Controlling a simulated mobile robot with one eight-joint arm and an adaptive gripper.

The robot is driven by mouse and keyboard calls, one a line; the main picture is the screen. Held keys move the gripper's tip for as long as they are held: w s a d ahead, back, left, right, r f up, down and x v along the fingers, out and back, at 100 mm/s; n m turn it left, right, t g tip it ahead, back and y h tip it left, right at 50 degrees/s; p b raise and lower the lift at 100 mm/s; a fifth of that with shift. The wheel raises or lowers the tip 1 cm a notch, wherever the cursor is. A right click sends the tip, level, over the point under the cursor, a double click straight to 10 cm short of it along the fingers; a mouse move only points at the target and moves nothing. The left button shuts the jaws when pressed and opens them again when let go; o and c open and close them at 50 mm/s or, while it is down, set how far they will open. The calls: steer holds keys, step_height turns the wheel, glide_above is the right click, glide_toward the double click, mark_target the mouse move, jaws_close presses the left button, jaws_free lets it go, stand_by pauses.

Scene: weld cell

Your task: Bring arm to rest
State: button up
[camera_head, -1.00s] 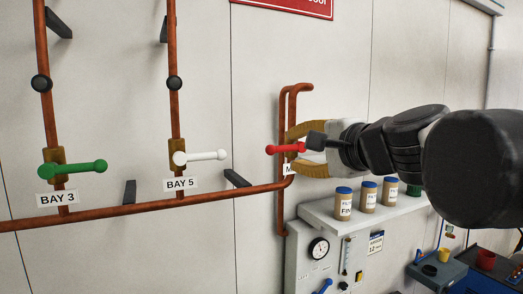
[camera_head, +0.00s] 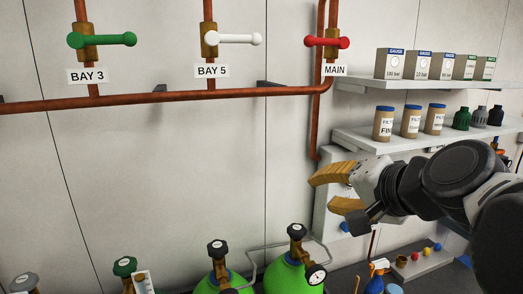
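My gripper (camera_head: 323,193) is in the right half of the view, in front of the wall and below the pipes. Its two tan fingers are apart with nothing seen between them. The red lever (camera_head: 327,43) above the MAIN label (camera_head: 335,70) lies horizontal, well above my gripper and apart from it. My arm reaches in from the right edge and hides part of the wall panel behind it.
A green lever (camera_head: 102,40) and a white lever (camera_head: 233,39) sit on pipes to the left. Shelves hold gauge boxes (camera_head: 421,65) and filter jars (camera_head: 383,124) behind my arm. Green cylinders (camera_head: 295,273) stand below. The wall at left is clear.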

steer(key=s+d+f+n+g+h+b, duration=0.1)
steer(key=f+b, duration=0.5)
steer(key=f, duration=0.9)
steer(key=s+d+f+n+g+h+b, duration=0.1)
steer(key=s+f+b, duration=0.5)
steer(key=f, duration=0.9)
steer(key=s+d+f+n+g+h+b, duration=0.2)
steer(key=f+b, duration=0.6)
steer(key=f, duration=0.8)
steer(key=s+d+n, duration=0.2)
steer(key=n, duration=0.1)
steer(key=shift+s+n+h, duration=0.25)
steer(key=shift+n+h, duration=0.05)
steer(key=shift+n, duration=0.1)
